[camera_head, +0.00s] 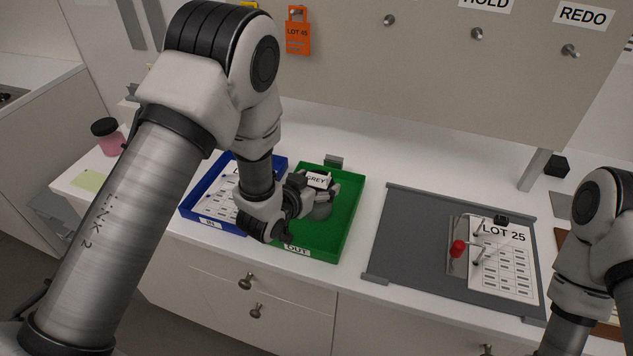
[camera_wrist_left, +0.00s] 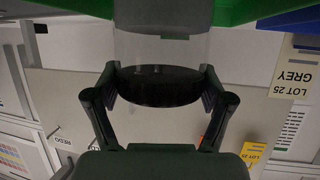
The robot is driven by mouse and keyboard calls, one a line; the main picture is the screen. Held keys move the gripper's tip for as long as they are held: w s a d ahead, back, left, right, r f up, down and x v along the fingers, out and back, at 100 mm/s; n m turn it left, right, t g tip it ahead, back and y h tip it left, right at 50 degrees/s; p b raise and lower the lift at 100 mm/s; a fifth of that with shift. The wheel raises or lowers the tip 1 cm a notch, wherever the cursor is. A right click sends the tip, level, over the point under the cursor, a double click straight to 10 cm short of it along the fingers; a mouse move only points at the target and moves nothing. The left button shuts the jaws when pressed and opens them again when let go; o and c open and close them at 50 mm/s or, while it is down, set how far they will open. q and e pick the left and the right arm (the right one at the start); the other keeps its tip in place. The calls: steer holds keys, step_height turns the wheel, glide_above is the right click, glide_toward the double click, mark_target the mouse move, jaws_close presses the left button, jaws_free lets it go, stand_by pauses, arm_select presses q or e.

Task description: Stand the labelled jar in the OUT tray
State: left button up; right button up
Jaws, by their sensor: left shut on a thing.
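My left gripper (camera_head: 318,191) is shut on a jar (camera_head: 320,211) with a greyish body. A white label reading GREY (camera_head: 316,180) shows at the jar's top. In the left wrist view the fingers hold the jar's black lid (camera_wrist_left: 160,86) from both sides, and its clear-looking body (camera_wrist_left: 160,47) extends toward the green tray. The jar looks upright within the outline of the green OUT tray (camera_head: 346,222). Whether its base touches the tray floor cannot be told. My right gripper is out of view.
A blue tray (camera_head: 190,208) with a printed sheet stands left of the green one. A pink jar (camera_head: 107,138) stands at the far left.

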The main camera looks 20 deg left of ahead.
arm_select(q)
steer(key=o, duration=1.2)
steer(key=shift+f, duration=0.1)
steer(key=shift+r+p, duration=0.35)
steer(key=p+v, duration=0.1)
steer(key=v, duration=1.1)
steer(key=shift+f, duration=0.2)
